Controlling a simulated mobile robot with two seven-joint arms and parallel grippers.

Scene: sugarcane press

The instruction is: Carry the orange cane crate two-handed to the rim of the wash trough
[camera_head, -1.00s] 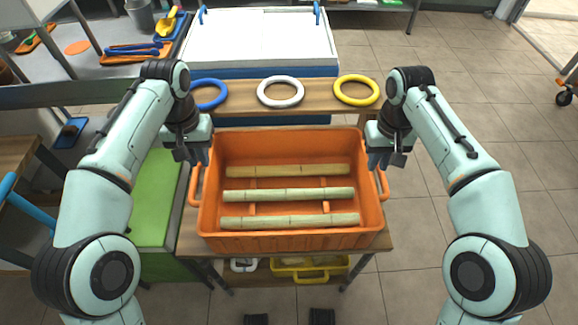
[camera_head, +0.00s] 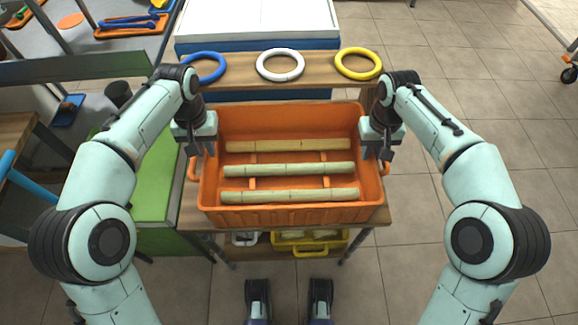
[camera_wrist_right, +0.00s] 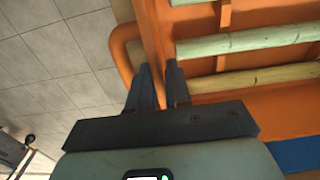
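The orange cane crate (camera_head: 290,216) rests on a small wooden table, with three pale cane lengths (camera_head: 288,169) lying across inside it. It has a loop handle at each side; the right handle (camera_wrist_right: 118,45) shows in the right wrist view. My left gripper (camera_head: 203,150) is at the crate's left side by its handle; its finger gap is not clear. My right gripper (camera_head: 376,154) is at the right side by the other handle. In the right wrist view its two fingers (camera_wrist_right: 160,78) stand apart, with orange crate between them in the picture. No firm hold shows.
A wooden shelf behind the crate carries a blue ring (camera_head: 207,67), a white ring (camera_head: 280,65) and a yellow ring (camera_head: 358,64). A white-topped unit (camera_head: 258,20) stands beyond. A green surface (camera_head: 152,185) is at left. A yellow bin (camera_head: 308,241) sits below.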

